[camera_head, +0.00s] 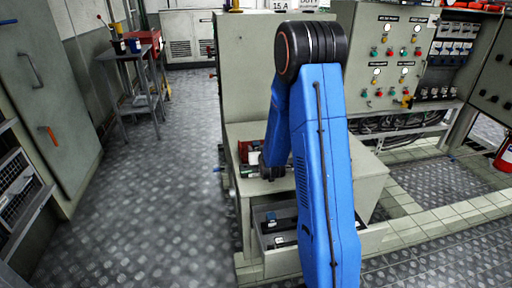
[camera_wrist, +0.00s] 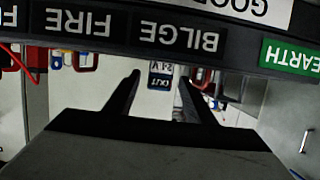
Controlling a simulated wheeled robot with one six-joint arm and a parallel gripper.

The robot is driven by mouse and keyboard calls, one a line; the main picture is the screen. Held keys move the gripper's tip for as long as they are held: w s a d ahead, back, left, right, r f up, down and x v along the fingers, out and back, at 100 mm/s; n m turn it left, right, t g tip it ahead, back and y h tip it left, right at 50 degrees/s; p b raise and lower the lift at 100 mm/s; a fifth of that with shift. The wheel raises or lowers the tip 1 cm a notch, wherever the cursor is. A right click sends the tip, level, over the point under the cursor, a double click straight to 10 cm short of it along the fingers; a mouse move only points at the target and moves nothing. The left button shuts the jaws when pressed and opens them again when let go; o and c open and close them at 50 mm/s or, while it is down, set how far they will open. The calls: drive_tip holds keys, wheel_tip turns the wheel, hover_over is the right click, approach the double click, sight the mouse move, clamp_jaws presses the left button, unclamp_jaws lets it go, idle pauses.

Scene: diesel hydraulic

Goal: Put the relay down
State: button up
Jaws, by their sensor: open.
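My gripper (camera_wrist: 160,90) is open in the wrist view, its two dark fingers spread apart. A small dark label reading 24 V (camera_wrist: 161,74) shows between the fingertips on a pale surface; neither finger visibly touches it. I cannot tell whether it belongs to the relay. In the head view my gripper (camera_head: 272,172) is low over the pale bench (camera_head: 368,178), partly hidden by my blue arm. Small dark blocks (camera_head: 271,217) lie in the open drawer (camera_head: 262,250) below. No relay can be picked out for certain.
A red item (camera_head: 243,151) stands on the bench beside my gripper. A control panel (camera_head: 392,55) rises behind. In the wrist view, a dark strip with FIRE and BILGE labels (camera_wrist: 189,38) crosses close by. The floor (camera_head: 150,200) at left is clear.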

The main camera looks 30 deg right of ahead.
drive_tip(key=v, duration=0.5)
drive_tip(key=s+a+r+n+g+y, duration=0.2)
drive_tip(key=s+a+r+g+y, duration=0.15)
drive_tip(key=s+a+r, duration=1)
drive_tip(key=s+a+r+g, duration=0.1)
drive_tip(key=s+g, duration=0.1)
drive_tip(key=s, duration=0.7)
drive_tip(key=s+a+r+g, duration=0.1)
drive_tip(key=s, duration=0.9)
drive_tip(key=s+a+r+n+g, duration=0.1)
drive_tip(key=s+a+g, duration=0.1)
drive_tip(key=s, duration=0.8)
drive_tip(key=shift+g, duration=0.35)
drive_tip(key=shift+w+a+y, duration=0.1)
drive_tip(key=shift+y, duration=0.15)
